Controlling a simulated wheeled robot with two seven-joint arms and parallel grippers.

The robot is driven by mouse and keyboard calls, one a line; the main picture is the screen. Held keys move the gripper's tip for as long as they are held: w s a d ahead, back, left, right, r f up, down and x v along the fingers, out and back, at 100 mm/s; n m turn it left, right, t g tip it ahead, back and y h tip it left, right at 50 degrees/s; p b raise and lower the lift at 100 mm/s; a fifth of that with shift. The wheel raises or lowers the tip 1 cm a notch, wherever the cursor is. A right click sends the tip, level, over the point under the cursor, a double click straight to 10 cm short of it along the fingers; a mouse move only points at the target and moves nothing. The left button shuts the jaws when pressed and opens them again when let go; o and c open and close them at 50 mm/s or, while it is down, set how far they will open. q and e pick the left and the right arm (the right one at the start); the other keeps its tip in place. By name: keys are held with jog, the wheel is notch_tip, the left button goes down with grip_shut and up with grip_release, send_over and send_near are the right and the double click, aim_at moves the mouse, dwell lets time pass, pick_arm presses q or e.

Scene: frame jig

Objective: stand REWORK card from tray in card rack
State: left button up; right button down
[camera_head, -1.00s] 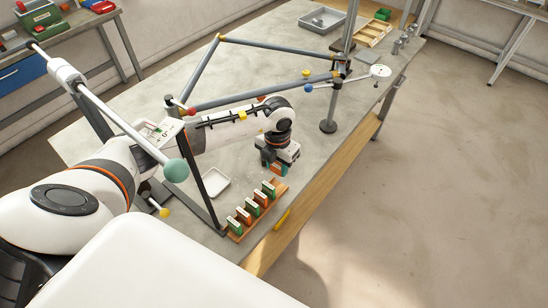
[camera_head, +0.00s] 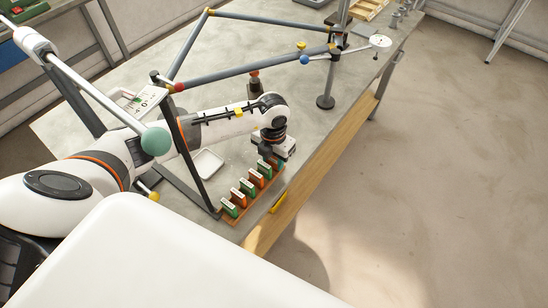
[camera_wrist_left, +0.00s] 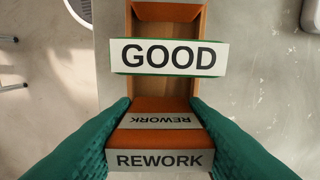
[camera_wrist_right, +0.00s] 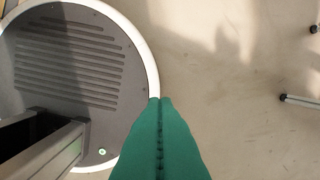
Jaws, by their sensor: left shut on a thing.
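The orange REWORK card (camera_wrist_left: 160,137) with white labels is between the green fingers of my left gripper (camera_wrist_left: 160,108), which is shut on it. In the head view the left gripper (camera_head: 271,160) is at the far end of the wooden card rack (camera_head: 240,217). A green GOOD card (camera_wrist_left: 170,57) stands in the rack just beyond the held card. The gripper hides the held card's lower edge, so I cannot tell whether it is seated. The white tray (camera_head: 207,162) looks empty. My right gripper (camera_wrist_right: 160,102) is shut and empty, above the floor.
Several orange and green cards stand in the rack near the bench's front edge.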

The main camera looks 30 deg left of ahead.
pick_arm(q)
jog(key=shift+w+a+f, duration=0.1)
jog(key=shift+a, duration=0.05)
jog(key=o, duration=0.8)
jog(key=shift+c, duration=0.2)
jog(key=shift+o, duration=1.4)
pick_arm(e)
jog(key=shift+w+a, duration=0.2)
jog(key=shift+a, duration=0.65)
pick_arm(q)
notch_tip(320, 180, up, 12)
jog(key=shift+f+b, duration=0.2)
jog(key=shift+b, duration=0.9)
jog(key=shift+r, duration=0.25)
pick_arm(e)
jog(key=shift+d+f, duration=0.2)
jog(key=shift+f, duration=0.35)
jog(key=shift+d+f, duration=0.2)
jog(key=shift+f, duration=0.35)
